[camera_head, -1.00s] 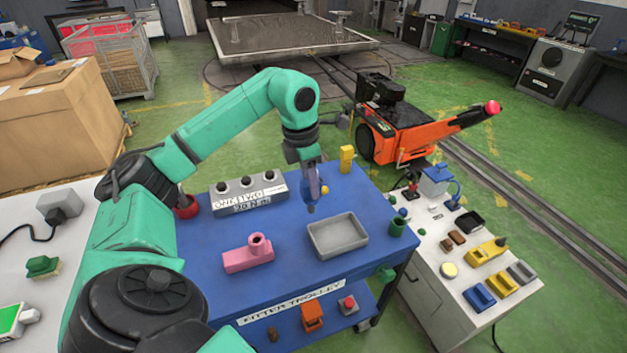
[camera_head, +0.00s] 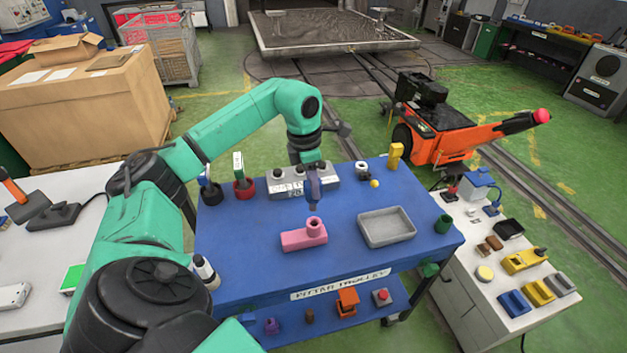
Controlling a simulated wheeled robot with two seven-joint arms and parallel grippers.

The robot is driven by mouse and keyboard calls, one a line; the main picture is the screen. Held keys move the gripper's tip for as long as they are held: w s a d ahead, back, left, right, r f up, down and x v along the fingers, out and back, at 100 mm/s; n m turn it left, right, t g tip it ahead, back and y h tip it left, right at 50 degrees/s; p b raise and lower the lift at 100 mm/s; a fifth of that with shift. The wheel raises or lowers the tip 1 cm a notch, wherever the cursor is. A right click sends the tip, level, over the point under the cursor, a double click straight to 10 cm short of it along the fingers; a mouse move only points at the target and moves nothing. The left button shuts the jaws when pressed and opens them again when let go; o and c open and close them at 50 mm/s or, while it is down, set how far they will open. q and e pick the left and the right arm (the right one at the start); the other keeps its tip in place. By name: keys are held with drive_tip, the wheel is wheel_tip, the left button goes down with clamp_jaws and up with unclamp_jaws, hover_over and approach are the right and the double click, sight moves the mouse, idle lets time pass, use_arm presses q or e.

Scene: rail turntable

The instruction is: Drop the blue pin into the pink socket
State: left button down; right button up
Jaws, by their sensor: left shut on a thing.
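The pink socket (camera_head: 300,240) sits on the blue trolley top (camera_head: 255,250), a block with an upright round tube at its right end. My left gripper (camera_head: 313,180) points down and is shut on the blue pin (camera_head: 314,196). The pin hangs upright, its lower end just above or slightly behind the tube mouth in the picture. A gap seems to remain between them, but the depth is hard to judge. The gripper hides the pin's upper part. My right gripper is not in view.
A grey tray (camera_head: 388,229) stands right of the socket. A grey box with black knobs (camera_head: 330,183) stands behind the gripper. A green cup (camera_head: 443,225) and a yellow block (camera_head: 395,156) are near the right edge.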

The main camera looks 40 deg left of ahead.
sight(314, 210)
use_arm(q)
drive_tip(key=f, duration=0.1)
drive_tip(key=f+b, duration=0.2)
drive_tip(key=shift+w+d+f, duration=0.1)
drive_tip(key=shift+w+f, duration=0.15)
drive_tip(key=shift+f, duration=0.35)
drive_tip(key=shift+s, duration=0.1)
idle(0.3)
idle(0.7)
drive_tip(key=shift+f+b, duration=0.4)
drive_tip(key=shift+f, duration=0.3)
drive_tip(key=shift+f+b, duration=1.5)
drive_tip(key=shift+f, duration=0.55)
drive_tip(key=shift+c, duration=2.2)
unclamp_jaws()
